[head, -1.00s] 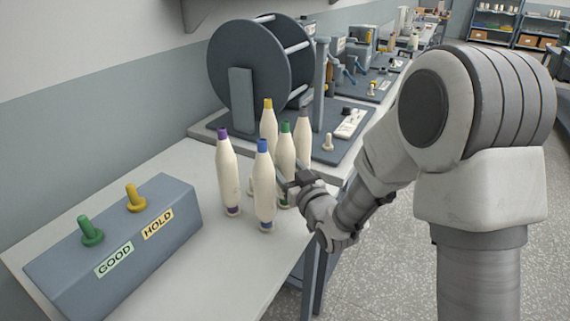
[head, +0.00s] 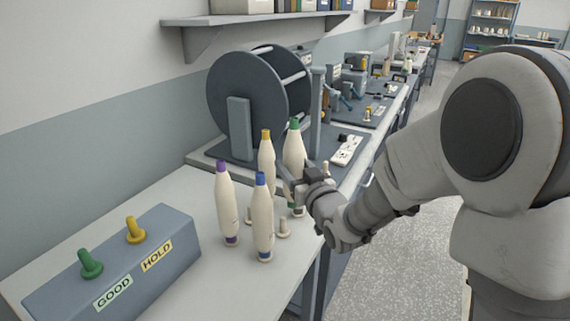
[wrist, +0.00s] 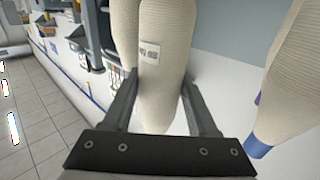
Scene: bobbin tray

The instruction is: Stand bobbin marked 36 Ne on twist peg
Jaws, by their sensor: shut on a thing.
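My gripper (head: 290,182) is shut on a cream bobbin with a green top (head: 294,150), holding it upright above the bench. In the wrist view the held bobbin (wrist: 165,85) is between the two fingers and bears a small white label (wrist: 149,51), too blurred to read surely. Bobbins with a yellow top (head: 266,160), a purple top (head: 227,205) and a blue top (head: 262,220) stand close on the left. Another bobbin is mostly hidden behind the held one and my gripper. I cannot tell which peg is the twist peg.
A bare cream peg (head: 284,229) stands beside the blue-topped bobbin. A blue-grey block (head: 130,265) with green and yellow pegs, marked GOOD and HOLD, is at front left. A large dark reel (head: 245,105) stands behind, with more bench devices (head: 365,90) beyond.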

